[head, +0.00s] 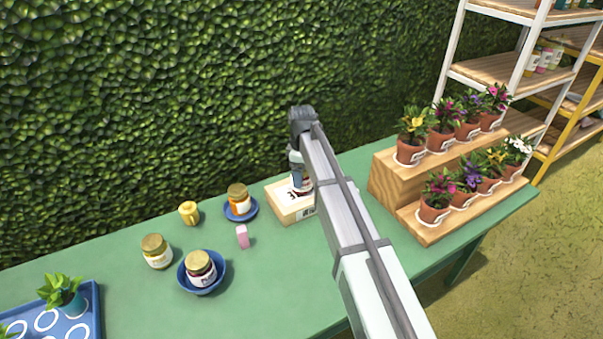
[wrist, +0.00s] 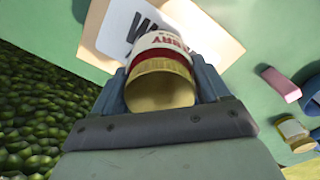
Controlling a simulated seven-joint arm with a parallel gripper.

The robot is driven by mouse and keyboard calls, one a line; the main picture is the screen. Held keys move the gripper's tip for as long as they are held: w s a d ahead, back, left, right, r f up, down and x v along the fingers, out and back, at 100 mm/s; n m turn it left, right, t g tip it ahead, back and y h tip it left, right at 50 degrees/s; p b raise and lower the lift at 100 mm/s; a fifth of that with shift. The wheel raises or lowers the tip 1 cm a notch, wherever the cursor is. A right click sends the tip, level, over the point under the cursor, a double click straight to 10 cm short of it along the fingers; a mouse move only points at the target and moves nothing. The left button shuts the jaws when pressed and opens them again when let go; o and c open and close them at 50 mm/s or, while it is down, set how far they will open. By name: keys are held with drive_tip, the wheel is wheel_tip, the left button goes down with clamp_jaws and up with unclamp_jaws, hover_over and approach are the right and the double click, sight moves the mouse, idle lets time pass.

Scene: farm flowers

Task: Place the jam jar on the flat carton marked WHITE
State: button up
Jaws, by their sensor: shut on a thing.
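The jam jar (wrist: 158,60), with a gold lid and a red and white label ending in "RRY", is between the fingers of my gripper (wrist: 162,88), which is shut on it. The flat carton (wrist: 112,32) lies beyond the jar in the wrist view, its top marked with a large W, the rest of the word hidden by the jar. I cannot tell whether the jar touches the carton.
A wooden stand (head: 393,186) with potted flowers is right of the carton.

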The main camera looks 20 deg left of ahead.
drive_tip(key=shift+f, duration=0.15)
drive_tip(key=o, duration=1.4)
wheel_tip(320, 180, up, 12)
drive_tip(key=shift+r, duration=0.15)
